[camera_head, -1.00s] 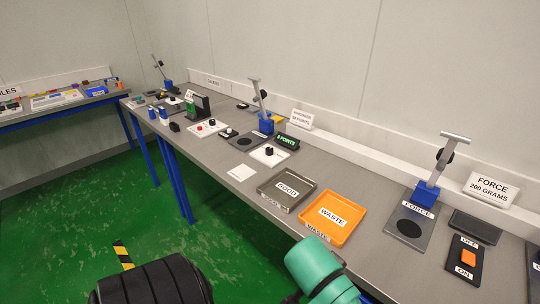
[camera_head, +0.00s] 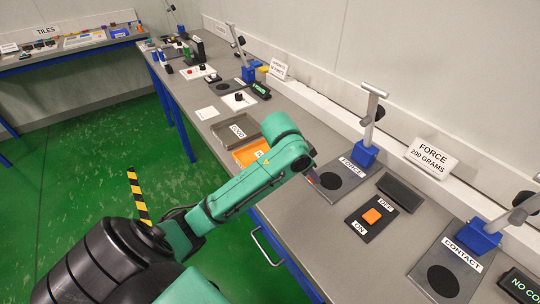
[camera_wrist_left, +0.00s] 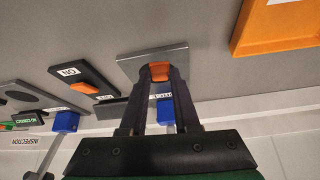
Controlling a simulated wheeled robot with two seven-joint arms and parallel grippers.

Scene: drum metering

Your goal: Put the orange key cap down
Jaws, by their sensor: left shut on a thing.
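My left gripper (camera_wrist_left: 160,82) is shut on the orange key cap (camera_wrist_left: 159,70), which sits between its fingertips in the left wrist view. The cap is in front of the grey force plate (camera_wrist_left: 133,62); I cannot tell whether it touches it. In the head view the force plate (camera_head: 355,183) has a dark disc and a stand with a blue base. My left arm ends at its left edge, and the gripper there is mostly hidden by my wrist. My right gripper is not in view.
An orange switch (camera_head: 372,215) sits on an ON/OFF plate right of the force plate. The orange waste tray (camera_head: 240,157) is partly behind my arm, beside the grey good tray (camera_head: 214,130). A contact plate (camera_head: 466,256) stands at the right. Bare bench lies in front of the switch.

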